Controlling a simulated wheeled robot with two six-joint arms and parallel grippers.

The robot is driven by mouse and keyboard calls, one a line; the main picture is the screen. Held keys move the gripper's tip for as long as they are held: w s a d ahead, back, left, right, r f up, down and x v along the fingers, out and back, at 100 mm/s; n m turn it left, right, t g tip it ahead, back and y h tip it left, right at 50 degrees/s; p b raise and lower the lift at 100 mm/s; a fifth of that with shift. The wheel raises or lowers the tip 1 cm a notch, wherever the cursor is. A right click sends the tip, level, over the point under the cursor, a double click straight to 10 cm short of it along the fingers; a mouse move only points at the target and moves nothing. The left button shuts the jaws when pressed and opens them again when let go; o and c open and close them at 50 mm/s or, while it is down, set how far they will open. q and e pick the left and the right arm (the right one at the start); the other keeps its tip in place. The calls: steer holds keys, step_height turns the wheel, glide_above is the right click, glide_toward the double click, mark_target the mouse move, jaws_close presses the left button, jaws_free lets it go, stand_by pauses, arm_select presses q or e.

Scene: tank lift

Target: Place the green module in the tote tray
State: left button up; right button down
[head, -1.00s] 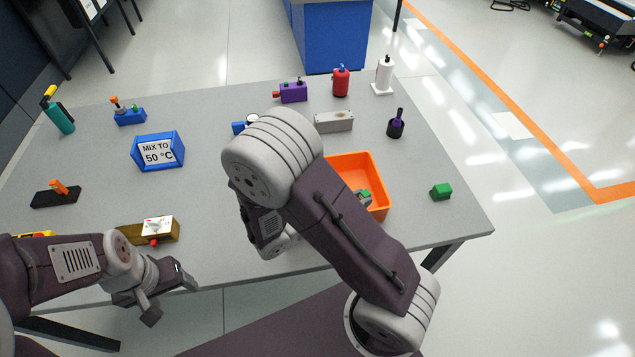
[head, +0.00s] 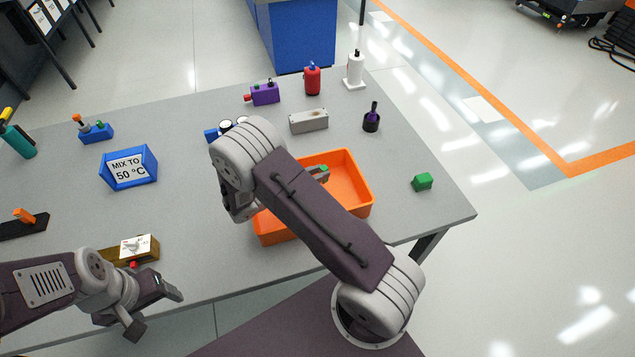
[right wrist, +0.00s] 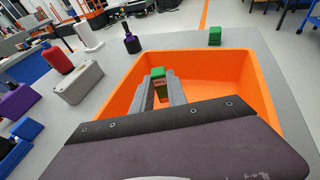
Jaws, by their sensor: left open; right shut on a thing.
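The orange tote tray (head: 362,188) stands on the grey table near its right front part, partly hidden by my right arm in the head view. It also fills the middle of the right wrist view (right wrist: 262,85). My right gripper (right wrist: 160,90) is shut on a green module (right wrist: 158,73) with a small label, held over or inside the tray; its height above the tray floor is unclear. In the head view only a bit of the held module (head: 323,170) shows past my arm. My left gripper (head: 158,308) is open and empty by the table's front edge.
A loose green block (head: 422,182) lies right of the tray. A blue sign bin (head: 128,168) and a brown box (head: 133,250) are at left.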

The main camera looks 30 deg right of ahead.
step_height(320, 180, down, 4)
steer(key=shift+f, duration=0.1)
steer(key=c, duration=1.3)
jaws_free()
steer(key=shift+f, duration=0.1)
